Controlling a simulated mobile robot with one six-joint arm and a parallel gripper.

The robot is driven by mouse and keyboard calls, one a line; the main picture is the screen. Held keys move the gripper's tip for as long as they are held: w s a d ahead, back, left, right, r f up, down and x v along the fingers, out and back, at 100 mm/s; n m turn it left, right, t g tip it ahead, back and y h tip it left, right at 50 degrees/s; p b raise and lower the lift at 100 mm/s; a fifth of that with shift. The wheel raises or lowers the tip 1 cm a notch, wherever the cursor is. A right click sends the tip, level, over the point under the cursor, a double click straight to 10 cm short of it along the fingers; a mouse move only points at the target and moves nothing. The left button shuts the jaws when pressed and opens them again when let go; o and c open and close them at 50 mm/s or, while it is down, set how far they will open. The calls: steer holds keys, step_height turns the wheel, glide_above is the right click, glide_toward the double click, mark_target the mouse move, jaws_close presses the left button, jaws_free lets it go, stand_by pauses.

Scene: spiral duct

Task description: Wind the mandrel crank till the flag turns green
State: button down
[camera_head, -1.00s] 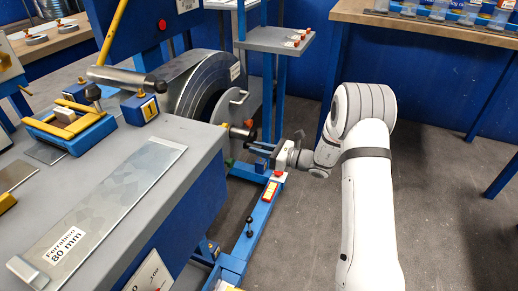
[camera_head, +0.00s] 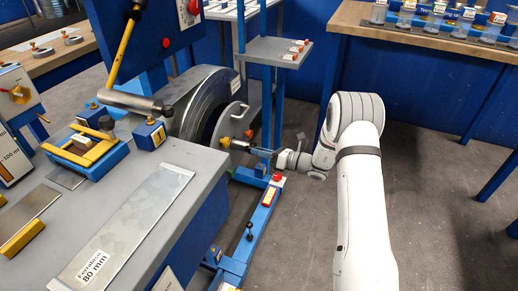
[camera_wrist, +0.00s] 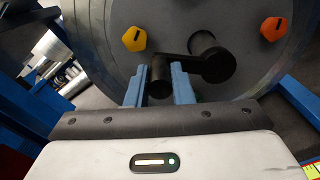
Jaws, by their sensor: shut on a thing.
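The mandrel (camera_head: 212,95) is a grey drum with a round end plate, beside the workbench in the head view. Its plate fills the top of the wrist view (camera_wrist: 110,60). A black crank (camera_wrist: 213,58) sits on the plate, and its round handle (camera_wrist: 160,73) lies between my blue fingers. My gripper (camera_wrist: 158,84) is shut on this handle; it also shows in the head view (camera_head: 264,152), reaching the plate from the right. An orange marker (camera_wrist: 274,29) and a yellow marker (camera_wrist: 134,39) are on the plate. I cannot make out the flag for certain.
The grey bench (camera_head: 185,158) at left holds a metal strip labelled 80 mm (camera_head: 135,222) and a yellow-blue fixture (camera_head: 88,150). A blue floor frame (camera_head: 262,212) runs below the mandrel. A shelf stand (camera_head: 272,50) rises behind. Floor at right is open.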

steer(key=shift+w+d+r+m, duration=0.1)
steer(key=shift+w+r+m, duration=0.1)
steer(key=shift+m, duration=0.1)
steer(key=c, duration=1.3)
jaws_free()
steer(key=shift+f, duration=0.1)
steer(key=shift+p+v, duration=0.65)
steer(key=shift+v, duration=3.25)
